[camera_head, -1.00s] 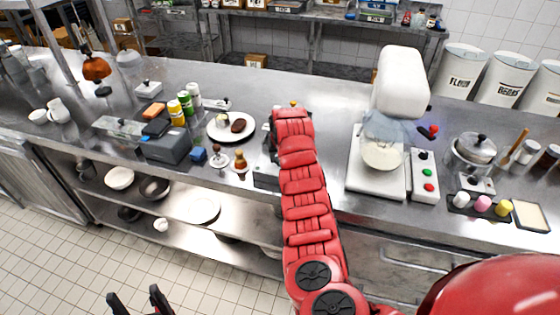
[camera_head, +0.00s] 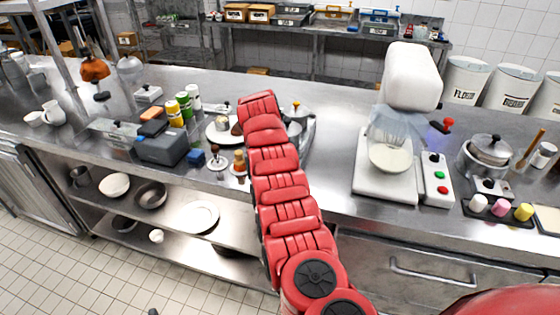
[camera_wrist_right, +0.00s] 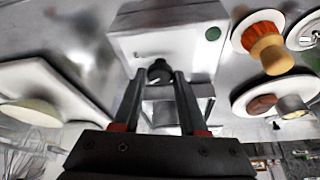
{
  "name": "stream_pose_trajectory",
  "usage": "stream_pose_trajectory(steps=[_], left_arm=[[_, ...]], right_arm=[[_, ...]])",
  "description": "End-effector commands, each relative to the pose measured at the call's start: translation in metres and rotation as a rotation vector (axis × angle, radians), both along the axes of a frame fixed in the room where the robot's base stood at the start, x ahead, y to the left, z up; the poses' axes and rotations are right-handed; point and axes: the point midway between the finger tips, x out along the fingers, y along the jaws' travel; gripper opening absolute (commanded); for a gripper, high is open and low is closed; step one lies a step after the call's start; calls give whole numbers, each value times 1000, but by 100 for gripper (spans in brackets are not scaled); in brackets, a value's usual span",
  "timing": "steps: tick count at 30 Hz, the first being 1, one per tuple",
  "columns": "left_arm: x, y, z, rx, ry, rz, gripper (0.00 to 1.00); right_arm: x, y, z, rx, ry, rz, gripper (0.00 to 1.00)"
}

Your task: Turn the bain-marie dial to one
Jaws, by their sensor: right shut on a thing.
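The bain-marie (camera_head: 307,130) stands near the counter's front edge in the head view, mostly hidden behind my right arm. In the right wrist view, its pale steel front (camera_wrist_right: 180,45) fills the upper middle, with a green spot at one side. The small black dial (camera_wrist_right: 158,71) sits on that front and has a pale mark; I cannot read its setting. My right gripper (camera_wrist_right: 160,78) is shut on the dial, one finger on each side. The right gripper is hidden in the head view. Only a dark tip of my left gripper (camera_head: 152,311) shows at the bottom edge.
Left of the bain-marie stand a plate of food (camera_head: 219,133), small desserts and a grey box (camera_head: 162,147). Right of it is a stand mixer (camera_head: 410,80) with red and green buttons beside it. Some bare counter lies between the bain-marie and mixer.

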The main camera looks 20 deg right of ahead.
Motion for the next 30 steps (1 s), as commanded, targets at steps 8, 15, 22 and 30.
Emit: stream_pose_trajectory(steps=[8,15,22,30], left_arm=[[0,0,-3,0,0,0,70],[0,0,-2,0,0,0,70],[0,0,-2,0,0,0,70],[0,0,-3,0,0,0,70]], right_arm=[[0,0,0,1,-1,-26,0],[0,0,0,1,-1,-26,0],[0,0,0,0,0,-25,72],[0,0,0,0,0,-25,72]])
